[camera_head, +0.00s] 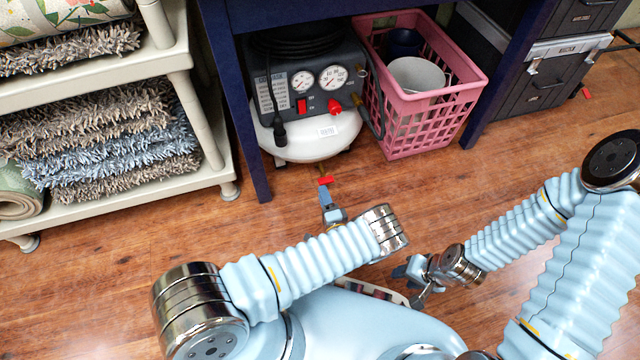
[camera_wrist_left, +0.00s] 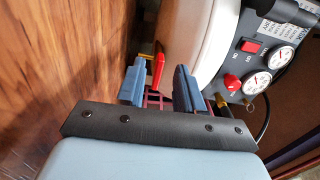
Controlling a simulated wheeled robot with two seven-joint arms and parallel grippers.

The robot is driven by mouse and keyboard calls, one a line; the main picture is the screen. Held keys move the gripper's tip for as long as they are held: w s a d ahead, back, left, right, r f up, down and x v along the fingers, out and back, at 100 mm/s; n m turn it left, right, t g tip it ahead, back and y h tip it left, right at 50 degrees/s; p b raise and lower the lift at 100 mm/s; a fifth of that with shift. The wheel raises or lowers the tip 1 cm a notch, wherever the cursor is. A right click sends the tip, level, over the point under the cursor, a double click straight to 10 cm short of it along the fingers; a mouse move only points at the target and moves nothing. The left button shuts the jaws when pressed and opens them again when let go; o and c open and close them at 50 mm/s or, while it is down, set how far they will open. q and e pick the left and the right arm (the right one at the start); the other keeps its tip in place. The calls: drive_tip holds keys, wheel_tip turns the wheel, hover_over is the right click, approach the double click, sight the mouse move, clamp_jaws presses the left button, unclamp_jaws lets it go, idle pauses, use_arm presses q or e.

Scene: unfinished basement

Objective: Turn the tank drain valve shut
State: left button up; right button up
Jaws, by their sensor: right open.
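The air compressor's white tank (camera_head: 305,136) sits under the blue bench. A small red drain valve handle (camera_head: 325,180) shows below its front. In the left wrist view the red handle (camera_wrist_left: 158,70) stands upright beside the white tank (camera_wrist_left: 198,40). My left gripper (camera_head: 327,196) is just in front of the handle. In the left wrist view its blue fingers (camera_wrist_left: 160,87) are apart, with the handle showing between them. I cannot tell whether they touch it. My right gripper (camera_head: 412,280) is open and empty above the floor, to the right.
The compressor's panel (camera_head: 310,85) has gauges, a red switch and a red knob. A pink crate (camera_head: 436,118) stands right of the compressor. A bench leg (camera_head: 248,130) and a shelf with rugs (camera_head: 185,75) are at left. The wooden floor (camera_head: 130,250) is clear at left.

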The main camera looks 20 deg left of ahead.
use_arm(q)
drive_tip(key=v, duration=0.8)
drive_tip(key=shift+d+p, duration=0.1)
drive_tip(key=shift+p, duration=0.25)
